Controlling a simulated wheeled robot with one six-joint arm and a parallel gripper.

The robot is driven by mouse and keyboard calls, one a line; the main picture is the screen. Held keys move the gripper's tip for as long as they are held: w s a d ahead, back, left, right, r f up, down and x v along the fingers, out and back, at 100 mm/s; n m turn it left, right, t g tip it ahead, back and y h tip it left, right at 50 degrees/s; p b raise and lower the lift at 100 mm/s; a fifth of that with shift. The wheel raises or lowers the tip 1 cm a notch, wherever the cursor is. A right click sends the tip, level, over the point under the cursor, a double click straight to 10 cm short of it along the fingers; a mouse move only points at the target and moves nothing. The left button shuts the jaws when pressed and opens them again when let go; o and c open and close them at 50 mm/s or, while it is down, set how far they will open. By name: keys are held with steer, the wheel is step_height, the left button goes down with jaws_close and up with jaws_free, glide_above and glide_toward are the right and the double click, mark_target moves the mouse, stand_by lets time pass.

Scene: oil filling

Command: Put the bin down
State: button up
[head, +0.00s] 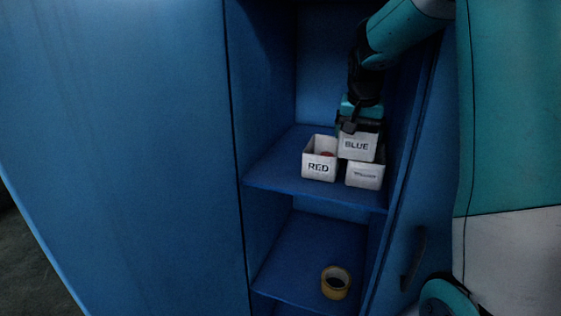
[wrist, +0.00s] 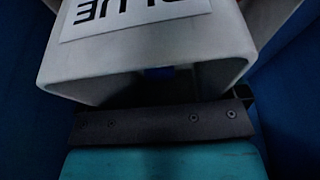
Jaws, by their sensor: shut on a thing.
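The white bin labelled BLUE (head: 357,147) is held by my gripper (head: 360,122) in the cabinet, in the head view. My gripper comes from above and behind and is shut on the bin. In the wrist view the BLUE bin (wrist: 150,50) fills the upper middle, its label upside down. The dark gripper plate (wrist: 165,122) crosses below its edge. A small blue patch shows inside the bin. In the head view the bin overlaps the top of another white bin; I cannot tell whether they touch.
A white bin labelled RED (head: 319,168), with something red inside, stands left on the upper shelf (head: 280,172). A white bin with an unclear label (head: 365,175) stands right of it. A yellow tape roll (head: 336,283) lies on the lower shelf. Cabinet walls close in both sides.

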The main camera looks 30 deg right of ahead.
steer(key=w+a+p, duration=0.5)
steer(key=w+a, duration=0.7)
steer(key=w, duration=0.4)
steer(key=shift+s+a+f+p, duration=0.15)
steer(key=shift+f+p, duration=0.6)
steer(key=shift+f, duration=1.95)
steer(key=shift+f+p, duration=0.35)
steer(key=shift+f, duration=0.3)
steer(key=shift+f, duration=0.2)
steer(key=o, duration=0.6)
